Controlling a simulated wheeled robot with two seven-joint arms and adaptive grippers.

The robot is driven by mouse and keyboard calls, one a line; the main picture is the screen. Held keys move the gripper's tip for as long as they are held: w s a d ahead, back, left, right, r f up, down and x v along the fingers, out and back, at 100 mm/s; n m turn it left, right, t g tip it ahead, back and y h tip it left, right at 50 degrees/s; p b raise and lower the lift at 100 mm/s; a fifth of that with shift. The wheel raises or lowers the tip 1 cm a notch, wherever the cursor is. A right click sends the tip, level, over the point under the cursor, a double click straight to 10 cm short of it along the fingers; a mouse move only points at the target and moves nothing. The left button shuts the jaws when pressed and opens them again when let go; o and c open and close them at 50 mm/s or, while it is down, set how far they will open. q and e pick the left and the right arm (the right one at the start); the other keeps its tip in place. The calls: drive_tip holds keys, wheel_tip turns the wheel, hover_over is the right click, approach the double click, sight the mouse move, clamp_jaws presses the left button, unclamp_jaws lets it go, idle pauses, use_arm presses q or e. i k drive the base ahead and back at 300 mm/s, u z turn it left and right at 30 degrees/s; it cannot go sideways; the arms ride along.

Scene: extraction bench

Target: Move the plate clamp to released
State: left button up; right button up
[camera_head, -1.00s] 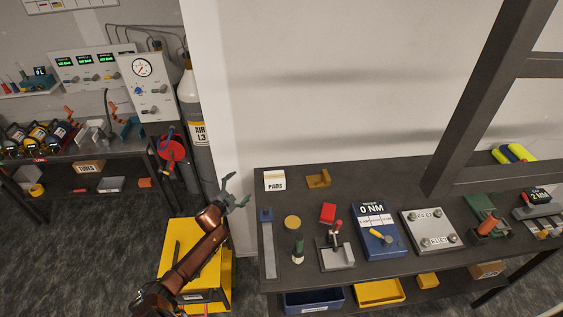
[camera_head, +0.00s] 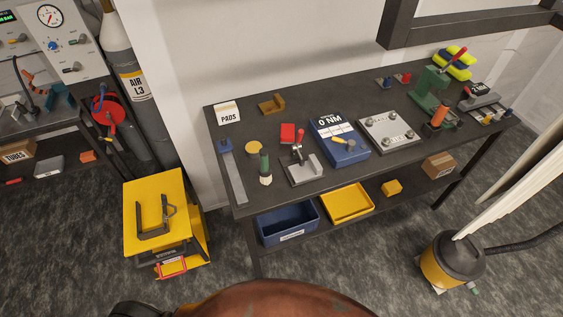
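What looks like the plate clamp (camera_head: 296,151) is a small toggle clamp on a grey base plate (camera_head: 312,167), on the dark bench. Its red-tipped handle (camera_head: 300,136) stands roughly upright. The view is too small to tell whether the clamp presses on anything. Neither of my grippers is in view. A brown part of my own arm fills the bottom edge, well short of the clamp.
On the bench (camera_head: 228,113), a blue torque unit (camera_head: 350,153) stands close right of the clamp, a green-handled tool (camera_head: 265,168) left, and a red block (camera_head: 287,131) behind. A vacuum (camera_head: 452,265) stands on the floor at right.

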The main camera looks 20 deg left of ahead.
sight(297, 147)
drive_tip(key=z, duration=0.05)
drive_tip(key=i, duration=1.2)
drive_tip(key=u, duration=0.8)
